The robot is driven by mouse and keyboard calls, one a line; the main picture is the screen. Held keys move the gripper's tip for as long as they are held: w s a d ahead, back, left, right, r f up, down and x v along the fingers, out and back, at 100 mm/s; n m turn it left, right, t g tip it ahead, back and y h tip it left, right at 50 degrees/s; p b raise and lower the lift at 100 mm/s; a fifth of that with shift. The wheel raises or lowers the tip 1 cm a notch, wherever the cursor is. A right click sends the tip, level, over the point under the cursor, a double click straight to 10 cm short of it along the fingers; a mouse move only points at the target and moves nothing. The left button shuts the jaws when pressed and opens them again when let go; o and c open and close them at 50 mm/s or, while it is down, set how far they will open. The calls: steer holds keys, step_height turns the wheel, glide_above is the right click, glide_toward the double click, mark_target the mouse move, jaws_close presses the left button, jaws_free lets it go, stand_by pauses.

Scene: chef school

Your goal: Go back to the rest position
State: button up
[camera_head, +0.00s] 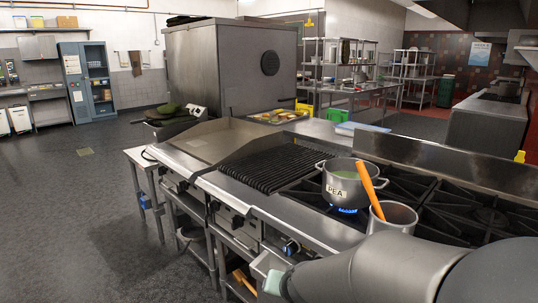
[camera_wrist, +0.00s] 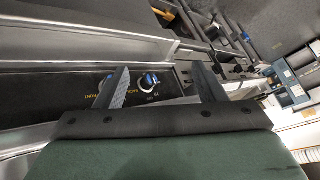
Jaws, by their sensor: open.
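My gripper (camera_wrist: 160,76) is open and empty, its two dark fingers spread at the front of the stove. A stove knob (camera_wrist: 148,83) with blue on it shows between the fingers in the wrist view; the fingers look apart from it. In the head view my gripper (camera_head: 270,272) is at the bottom, just below and left of the same knob (camera_head: 291,246). My grey arm (camera_head: 370,275) reaches in from the lower right. A pot labelled PEA (camera_head: 340,190) with green contents stands on a burner with a blue flame (camera_head: 345,210).
A second pot (camera_head: 395,222) with an orange utensil (camera_head: 370,190) leaning in it stands close behind my arm. The stove front (camera_head: 250,215) runs beside my gripper. A ribbed grill (camera_head: 265,160) lies left of the pots. The floor (camera_head: 75,220) at left is clear.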

steer(key=s+d+r+n+g+p, duration=0.1)
steer(key=s+d+g, duration=0.1)
steer(key=s, duration=0.5)
steer(key=s+d+r+g+h+p, duration=0.1)
steer(key=s+d+r+g, duration=0.1)
steer(key=s+d, duration=0.3)
steer(key=s+d+r+n+g+h+p, duration=0.1)
steer(key=s+d+r+g, duration=0.1)
steer(key=s, duration=0.8)
steer(key=shift+s+d+n+g, duration=0.35)
steer(key=shift+d+g, duration=0.25)
steer(key=shift+d, duration=0.2)
steer(key=shift+r, duration=0.1)
step_height(320, 180, up, 11)
steer(key=d+p, duration=0.1)
steer(key=p, duration=0.9)
steer(key=shift+f, duration=0.2)
step_height(320, 180, down, 27)
steer(key=b, duration=2.5)
steer(key=shift+a+f+g, duration=0.15)
steer(key=shift+f+g, duration=0.05)
steer(key=shift+g, duration=0.1)
